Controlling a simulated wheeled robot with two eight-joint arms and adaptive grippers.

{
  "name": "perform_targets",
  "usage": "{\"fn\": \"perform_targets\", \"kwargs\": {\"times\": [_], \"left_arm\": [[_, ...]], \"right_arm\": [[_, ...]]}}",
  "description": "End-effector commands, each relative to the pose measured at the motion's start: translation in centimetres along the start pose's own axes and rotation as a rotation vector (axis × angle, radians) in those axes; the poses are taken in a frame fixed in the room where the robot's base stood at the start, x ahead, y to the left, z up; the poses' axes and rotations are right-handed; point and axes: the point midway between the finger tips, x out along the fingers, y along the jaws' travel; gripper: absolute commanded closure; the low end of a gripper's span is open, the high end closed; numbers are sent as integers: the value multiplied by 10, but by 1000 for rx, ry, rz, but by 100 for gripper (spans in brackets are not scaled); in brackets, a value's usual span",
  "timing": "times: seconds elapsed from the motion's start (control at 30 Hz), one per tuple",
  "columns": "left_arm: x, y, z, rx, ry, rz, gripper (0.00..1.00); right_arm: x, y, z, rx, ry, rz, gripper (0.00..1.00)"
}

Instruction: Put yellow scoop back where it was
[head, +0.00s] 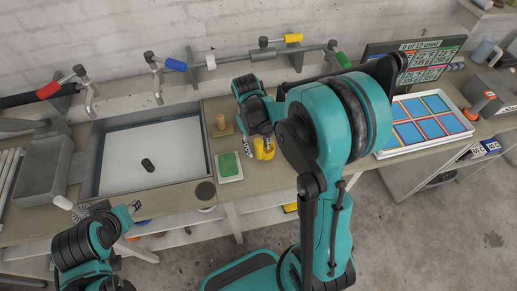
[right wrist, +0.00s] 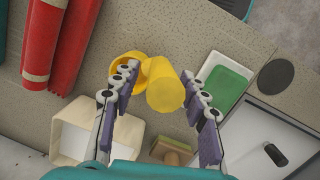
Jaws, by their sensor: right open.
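The yellow scoop (head: 264,149) is on the workbench, partly hidden by my right gripper in the head view. In the right wrist view the yellow scoop (right wrist: 166,90) shows a round cup with a ring-like yellow part at its left. My right gripper (right wrist: 160,78) is open, with one finger on each side of the scoop. The left finger overlaps the ring-like part; I cannot tell whether it touches. In the head view my right gripper (head: 263,142) points down at the bench. My left gripper (head: 132,207) is at the lower left, its fingers unclear.
A green block in a white dish (head: 229,167) and a wooden-handled block (head: 221,126) stand beside the scoop. A large tray (head: 100,160) holds a dark cylinder. Red cylinders (right wrist: 70,60) and a cream container (right wrist: 75,142) are near the gripper. A tile panel (head: 384,151) lies right.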

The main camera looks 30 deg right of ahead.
Motion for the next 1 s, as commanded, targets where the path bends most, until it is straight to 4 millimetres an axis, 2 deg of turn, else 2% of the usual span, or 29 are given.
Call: {"fn": "perform_targets", "kwargs": {"times": [0.1,0.3,0.6,0.77,1.0], "left_arm": [[-8,0,-6,0,0,0,60],[-15,0,-11,0,0,0,60],[-18,0,-13,0,0,0,60],[-18,0,-13,0,0,0,60],[-18,0,-13,0,0,0,60]], "right_arm": [[-31,0,1,-1,0,0,56],[-72,0,1,-2,0,0,56],[-102,-2,5,-2,23,0,56],[-119,-11,28,-3,152,-4,56],[-137,-32,76,-3,459,-29,56]]}}
